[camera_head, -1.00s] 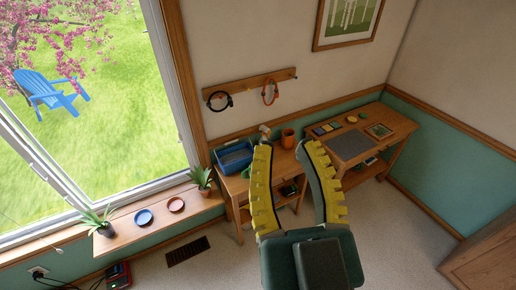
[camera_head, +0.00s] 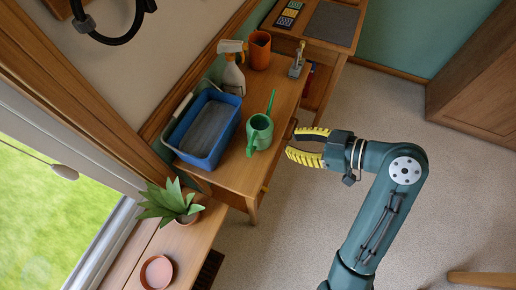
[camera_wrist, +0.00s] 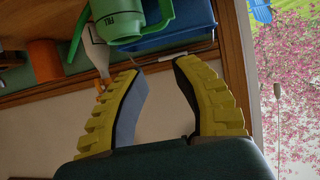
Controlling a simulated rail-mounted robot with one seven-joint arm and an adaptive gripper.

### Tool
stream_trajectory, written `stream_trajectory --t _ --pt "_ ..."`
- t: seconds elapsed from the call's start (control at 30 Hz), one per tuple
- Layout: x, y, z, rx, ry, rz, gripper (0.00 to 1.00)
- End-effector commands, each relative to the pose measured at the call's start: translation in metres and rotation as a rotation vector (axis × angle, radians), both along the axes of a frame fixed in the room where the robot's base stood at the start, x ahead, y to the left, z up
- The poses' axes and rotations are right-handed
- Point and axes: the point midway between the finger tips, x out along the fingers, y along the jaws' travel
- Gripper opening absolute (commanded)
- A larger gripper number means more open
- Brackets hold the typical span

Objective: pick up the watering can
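The green watering can (camera_head: 260,134) stands on the wooden table near its front edge, its long spout pointing toward the back of the picture. My gripper (camera_head: 291,143) is open and empty just right of the can, with a small gap visible in the head view. In the wrist view the can (camera_wrist: 118,22) shows at the top edge, partly cut off, with a "FILL" label. There it lies beyond the tips of the two spread yellow fingers of my gripper (camera_wrist: 157,66), not between them.
A blue tub (camera_head: 209,128) stands left of the can on the table (camera_head: 238,176). A spray bottle (camera_head: 233,76), an orange pot (camera_head: 259,50) and a small metal tool (camera_head: 298,62) stand behind. A potted plant (camera_head: 172,203) is at lower left.

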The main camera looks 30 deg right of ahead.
Motion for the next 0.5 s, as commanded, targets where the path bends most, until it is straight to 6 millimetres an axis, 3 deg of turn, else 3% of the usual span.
stream_trajectory --t 0.03,0.1,0.23,0.5 --pt "-0.011 -0.006 -0.034 0.013 -0.009 0.024 0.28" --pt "-0.022 -0.008 -0.047 0.026 -0.022 0.059 0.28" --pt "-0.027 -0.006 -0.053 0.036 -0.038 0.091 0.28" --pt "0.015 0.030 -0.075 0.037 -0.037 0.097 0.28"
